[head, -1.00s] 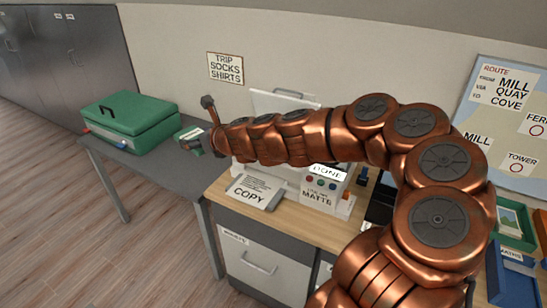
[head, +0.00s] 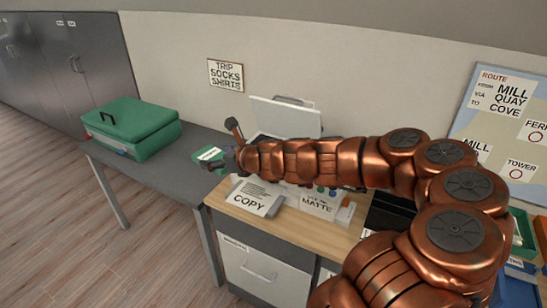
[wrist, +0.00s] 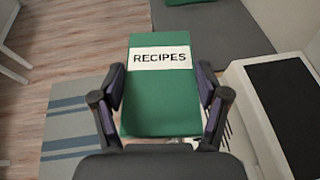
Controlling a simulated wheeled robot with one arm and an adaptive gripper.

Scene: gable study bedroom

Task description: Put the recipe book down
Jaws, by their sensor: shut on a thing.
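The recipe book is green with a white label reading RECIPES (wrist: 160,58) in the wrist view. My gripper (wrist: 158,95) is shut on it, with one finger on each side edge. The book's far end points away from me, towards a dark grey surface (wrist: 215,35). In the head view the book (head: 208,155) shows small at the tip of my arm, by the right part of the dark grey desk (head: 205,180). My gripper (head: 230,158) partly hides it there. I cannot tell whether the book touches the desk.
A green case (head: 130,128) stands on the desk's left part, with bare desktop right of it. A wooden-topped cabinet (head: 285,228) holds a COPY stack (head: 255,197), a MATTE box (head: 318,205) and a white machine with raised lid (head: 285,117), partly behind my arm.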

